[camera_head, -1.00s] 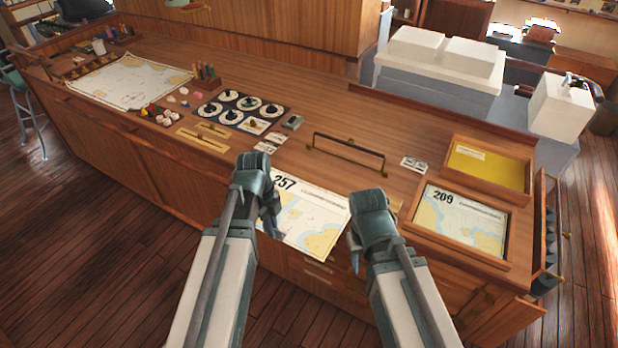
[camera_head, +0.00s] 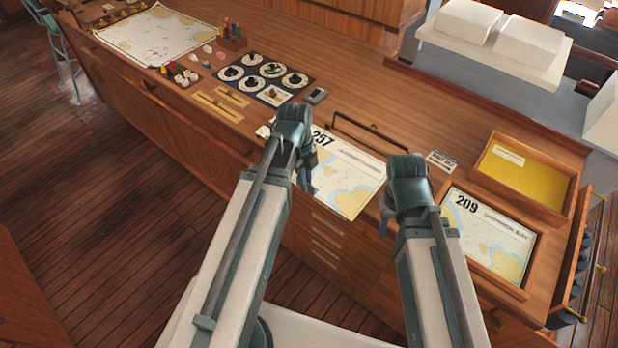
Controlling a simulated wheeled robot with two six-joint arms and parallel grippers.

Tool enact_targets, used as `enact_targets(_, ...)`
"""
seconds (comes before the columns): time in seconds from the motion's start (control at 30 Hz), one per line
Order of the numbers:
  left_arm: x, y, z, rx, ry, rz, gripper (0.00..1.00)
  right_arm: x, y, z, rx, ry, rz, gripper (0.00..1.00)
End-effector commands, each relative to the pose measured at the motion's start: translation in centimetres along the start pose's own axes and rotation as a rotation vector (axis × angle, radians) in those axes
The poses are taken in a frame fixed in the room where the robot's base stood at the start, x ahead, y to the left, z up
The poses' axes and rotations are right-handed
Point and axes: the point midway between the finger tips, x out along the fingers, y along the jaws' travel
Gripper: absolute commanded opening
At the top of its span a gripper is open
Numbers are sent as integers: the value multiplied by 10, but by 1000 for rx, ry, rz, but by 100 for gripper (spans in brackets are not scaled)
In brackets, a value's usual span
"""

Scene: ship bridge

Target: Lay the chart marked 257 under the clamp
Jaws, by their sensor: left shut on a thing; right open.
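The chart marked 257 (camera_head: 352,180) lies at the counter's front edge, its lower part reaching over the drawers. My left gripper (camera_head: 306,172) is shut on its left side and hides part of that side. My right gripper (camera_head: 387,212) is open at the chart's right edge; I cannot tell whether it touches. The clamp, a dark bar with a brass lower rail (camera_head: 370,127), stands on the counter just behind the chart's far edge. I cannot tell whether any of the chart is beneath the bar.
A framed chart marked 209 (camera_head: 468,206) and a yellow-bottomed tray (camera_head: 525,176) are on the right. A dial panel (camera_head: 265,77), brass rulers (camera_head: 218,106) and a larger chart (camera_head: 158,36) are on the left. Bare counter lies behind the clamp.

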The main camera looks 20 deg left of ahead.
Motion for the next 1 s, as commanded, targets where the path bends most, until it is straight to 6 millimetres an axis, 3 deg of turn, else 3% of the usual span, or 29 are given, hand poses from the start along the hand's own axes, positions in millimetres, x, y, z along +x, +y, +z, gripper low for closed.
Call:
enact_targets(0.37, 16, -19, 2, 1, 0, 0, 0, 16, -1, -1, -3, 0, 1, 43)
enact_targets(1.0, 60, -77, 8, 1, 0, 0, 0, 60, -5, -4, -13, 0, 3, 43)
